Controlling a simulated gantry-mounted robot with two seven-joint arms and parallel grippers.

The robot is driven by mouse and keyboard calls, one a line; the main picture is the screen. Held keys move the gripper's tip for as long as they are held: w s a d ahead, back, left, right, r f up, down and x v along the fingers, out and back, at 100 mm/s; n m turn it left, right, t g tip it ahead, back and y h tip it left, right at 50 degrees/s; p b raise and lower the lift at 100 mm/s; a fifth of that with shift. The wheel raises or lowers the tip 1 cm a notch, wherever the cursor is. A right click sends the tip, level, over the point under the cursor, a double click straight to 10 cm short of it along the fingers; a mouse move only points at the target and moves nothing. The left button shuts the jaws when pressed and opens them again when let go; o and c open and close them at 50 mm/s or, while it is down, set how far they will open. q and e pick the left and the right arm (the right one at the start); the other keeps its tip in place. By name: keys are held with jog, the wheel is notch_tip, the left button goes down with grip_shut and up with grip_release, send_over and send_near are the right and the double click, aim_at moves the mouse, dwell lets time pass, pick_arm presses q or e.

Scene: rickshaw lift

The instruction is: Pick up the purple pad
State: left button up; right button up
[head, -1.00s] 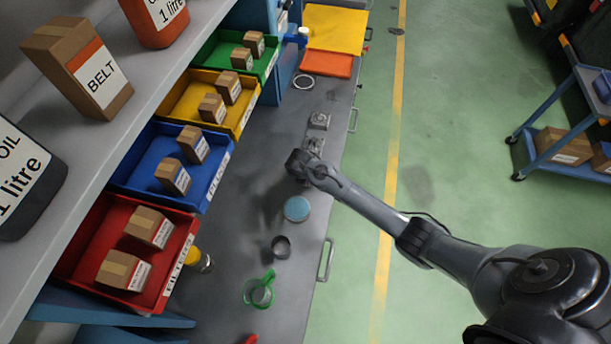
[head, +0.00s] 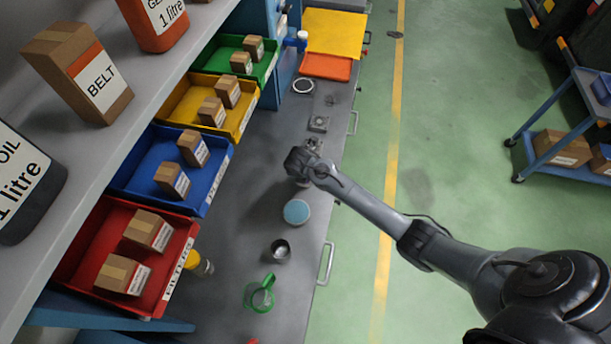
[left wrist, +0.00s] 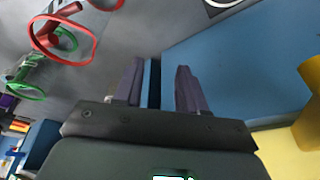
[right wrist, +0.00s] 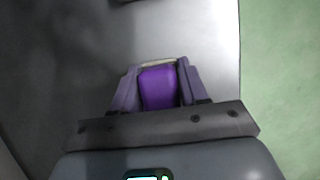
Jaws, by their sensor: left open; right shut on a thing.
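The purple pad (right wrist: 158,88) shows in the right wrist view, between the two fingers of my right gripper (right wrist: 157,65). The gripper is shut on it, with a finger against each side. A pale strip shows along the pad's far edge. In the head view my right arm reaches over the grey bench, and its hand hides the pad. My left gripper (left wrist: 162,72) is open and empty in the left wrist view, its fingers apart in front of a blue panel. It is not visible in the head view.
Red, blue, yellow and green bins with small boxes line the left. A yellow tray (head: 335,30) lies at the far end. A red-handled object (left wrist: 72,50) is near my left gripper.

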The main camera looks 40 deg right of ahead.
jog(key=shift+r, duration=0.95)
jog(key=s+d+r+p, duration=0.1)
jog(key=s+d+r, duration=0.6)
jog(key=s, duration=0.2)
jog(key=shift+d+p, duration=0.2)
jog(key=shift+p, duration=0.1)
